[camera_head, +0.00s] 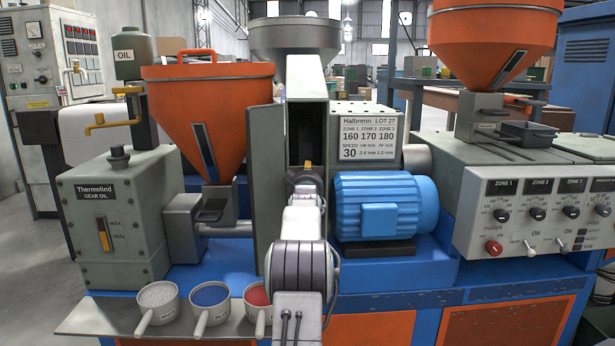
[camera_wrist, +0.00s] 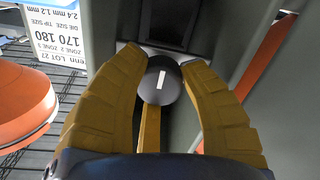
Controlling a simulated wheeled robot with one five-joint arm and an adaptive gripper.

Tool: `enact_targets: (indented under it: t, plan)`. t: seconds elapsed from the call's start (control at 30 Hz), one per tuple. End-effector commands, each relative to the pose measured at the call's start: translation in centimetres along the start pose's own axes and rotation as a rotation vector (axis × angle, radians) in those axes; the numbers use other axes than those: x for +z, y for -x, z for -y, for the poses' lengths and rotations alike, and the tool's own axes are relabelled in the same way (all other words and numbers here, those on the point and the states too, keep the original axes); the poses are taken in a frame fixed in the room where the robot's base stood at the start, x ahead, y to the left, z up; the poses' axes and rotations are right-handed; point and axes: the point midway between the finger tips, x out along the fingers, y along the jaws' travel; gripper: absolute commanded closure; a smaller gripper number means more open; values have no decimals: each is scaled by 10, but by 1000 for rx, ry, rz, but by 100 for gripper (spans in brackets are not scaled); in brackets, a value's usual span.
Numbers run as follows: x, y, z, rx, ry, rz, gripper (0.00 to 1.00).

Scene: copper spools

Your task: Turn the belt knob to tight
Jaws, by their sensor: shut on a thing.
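The belt knob (camera_wrist: 167,92) is a dark round knob with a white pointer line, which lies nearly upright in the wrist view. The yellow-brown fingers of my gripper (camera_wrist: 162,62) are closed on it from both sides. In the head view my gripper (camera_head: 306,168) reaches into the narrow dark opening of the grey housing (camera_head: 262,185), and my own arm and gripper hide the knob there. I see no readable tight or loose label around the knob.
An open grey door panel stands left of the opening, and a blue ribbed motor (camera_head: 385,203) close on the right. An orange hopper (camera_head: 205,105) is at the left. Several scoops (camera_head: 209,298) of pellets sit on a front shelf (camera_head: 100,318).

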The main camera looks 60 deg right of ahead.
Motion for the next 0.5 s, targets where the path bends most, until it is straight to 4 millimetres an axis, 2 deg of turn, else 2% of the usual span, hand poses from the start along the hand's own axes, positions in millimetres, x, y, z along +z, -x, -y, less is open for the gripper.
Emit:
enact_targets:
  t: [0.03, 0.13, 0.5]
  plan:
    - [-8, 1, 1, 1, -1, -16, 58]
    - [-7, 1, 1, 1, -1, -14, 49]
    - [-4, 0, 1, 0, 15, -9, 49]
